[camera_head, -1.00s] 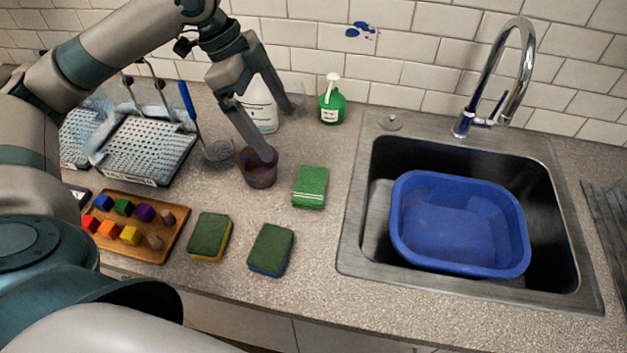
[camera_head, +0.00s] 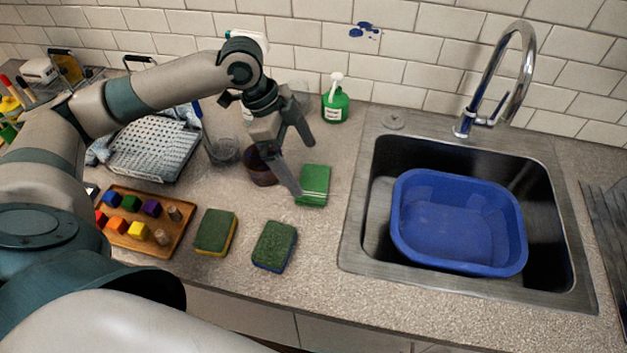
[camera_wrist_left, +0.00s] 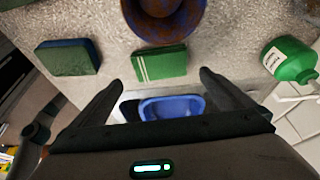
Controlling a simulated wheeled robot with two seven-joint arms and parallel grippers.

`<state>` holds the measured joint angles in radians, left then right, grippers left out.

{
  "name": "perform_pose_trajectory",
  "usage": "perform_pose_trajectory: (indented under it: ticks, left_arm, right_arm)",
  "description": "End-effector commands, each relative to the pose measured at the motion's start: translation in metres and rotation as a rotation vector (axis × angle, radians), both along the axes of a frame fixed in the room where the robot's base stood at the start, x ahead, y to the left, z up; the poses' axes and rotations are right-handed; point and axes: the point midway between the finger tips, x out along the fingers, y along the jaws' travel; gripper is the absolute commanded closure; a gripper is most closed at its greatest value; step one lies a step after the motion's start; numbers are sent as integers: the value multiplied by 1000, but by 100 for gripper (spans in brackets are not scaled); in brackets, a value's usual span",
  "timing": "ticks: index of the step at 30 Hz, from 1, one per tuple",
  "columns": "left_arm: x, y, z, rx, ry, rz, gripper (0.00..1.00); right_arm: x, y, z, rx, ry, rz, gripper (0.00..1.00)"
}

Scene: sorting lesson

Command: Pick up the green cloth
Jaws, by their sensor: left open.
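The green cloth (camera_head: 314,184), folded with pale stripes at one end, lies flat on the counter left of the sink. My right gripper is not in view.
Two green-topped sponges (camera_head: 215,232) (camera_head: 274,246) lie nearer. A green soap bottle (camera_head: 335,104) stands behind. The sink holds a blue basin (camera_head: 458,258). A wooden tray (camera_head: 172,236) with coloured blocks lies left.

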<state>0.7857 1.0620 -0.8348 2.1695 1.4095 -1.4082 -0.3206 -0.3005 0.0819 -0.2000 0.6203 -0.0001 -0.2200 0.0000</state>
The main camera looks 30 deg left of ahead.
Motion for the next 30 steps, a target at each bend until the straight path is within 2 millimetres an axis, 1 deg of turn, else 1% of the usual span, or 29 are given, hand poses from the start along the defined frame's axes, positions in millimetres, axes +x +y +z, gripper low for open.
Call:
perform_pose_trajectory:
  ticks: [4,14,18,23,25,27,30]
  left_arm:
    - [1,-4,-9,-1,-1,-1,0]
    - [1,-4,-11,-1,0,0,0]
    - [2,-6,-14,-1,2,0,0]
    - [4,-10,-29,-1,4,0,0]
    - [5,-12,-38,-2,5,0,0]
    - [6,-15,-47,-1,3,-1,0]
    - [8,-19,-56,-1,1,0,0]
  right_arm:
    - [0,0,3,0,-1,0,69]
    - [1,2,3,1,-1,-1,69]
    - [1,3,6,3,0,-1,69]
    - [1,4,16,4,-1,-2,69]
    - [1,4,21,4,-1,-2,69]
    - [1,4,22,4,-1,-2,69]
    - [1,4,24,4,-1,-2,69]
